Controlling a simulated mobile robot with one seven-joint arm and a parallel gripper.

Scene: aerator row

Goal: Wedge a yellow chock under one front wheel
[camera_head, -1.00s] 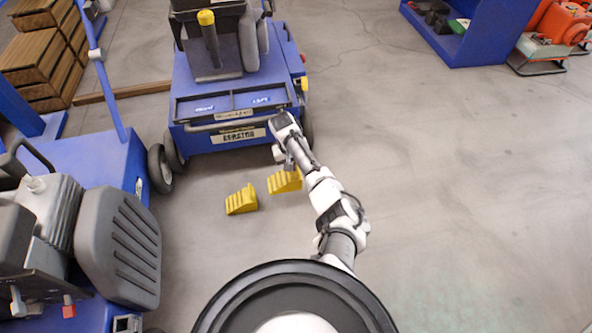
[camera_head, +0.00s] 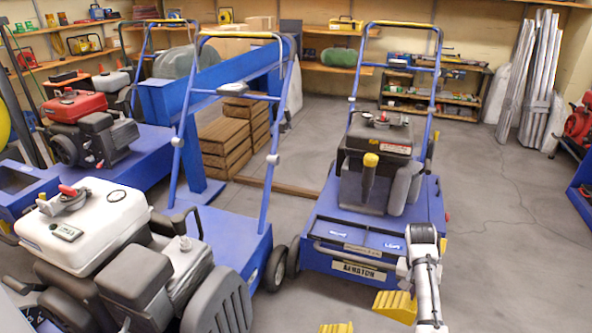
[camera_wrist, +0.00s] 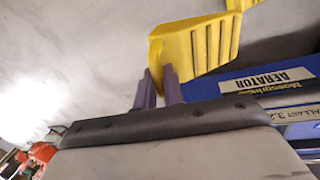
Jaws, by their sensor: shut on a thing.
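My gripper (camera_wrist: 161,80) is shut on a yellow chock (camera_wrist: 198,46), gripping its near end in the wrist view. In the head view this ribbed chock (camera_head: 396,306) is below my wrist, in front of the blue aerator (camera_head: 345,268); its height above the floor is hard to judge. A second yellow chock (camera_head: 337,328) is cut off at the bottom edge, to the left. The aerator's left front wheel (camera_head: 293,257) shows dark at its side. Its right front wheel is hidden by my arm.
Another aerator (camera_head: 230,243) stands close on the left, its black wheel (camera_head: 275,269) beside the middle machine. Wooden crates (camera_head: 225,145) and a plank (camera_head: 276,186) lie behind. The concrete floor (camera_head: 510,270) on the right is clear.

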